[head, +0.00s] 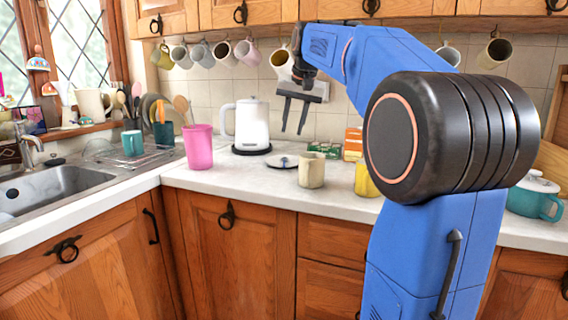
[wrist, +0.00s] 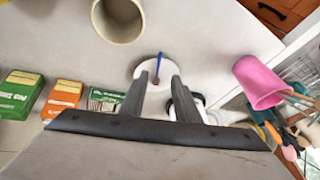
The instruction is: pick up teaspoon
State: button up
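A small teaspoon with a dark blue handle (wrist: 159,61) lies on a white saucer (wrist: 143,71) in the wrist view. In the head view the teaspoon (head: 283,161) is a small dark shape on the saucer (head: 273,162), on the counter in front of the kettle. My gripper (head: 292,131) hangs above the saucer, fingers pointing down, apart and empty. In the wrist view my gripper (wrist: 160,77) has its two fingertips either side of the line of the teaspoon. The teaspoon's far end is hard to make out between the fingers.
A beige cup (head: 311,170) stands right of the saucer, a white kettle (head: 249,125) behind it, and a pink tumbler (head: 198,147) to its left. Small boxes (head: 353,143) stand at the back right. Mugs hang under the cupboards. A sink (head: 50,187) is at the left.

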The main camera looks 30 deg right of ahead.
send_near(284, 164)
jog(key=shift+x, duration=1.15)
jog(key=x, duration=0.4)
jog(key=shift+s+a+f, duration=0.1)
jog(key=shift+s+f, duration=0.05)
jog(key=shift+f, duration=0.05)
jog(key=shift+w+f, duration=0.3)
jog(key=shift+f, duration=0.25)
grip_shut()
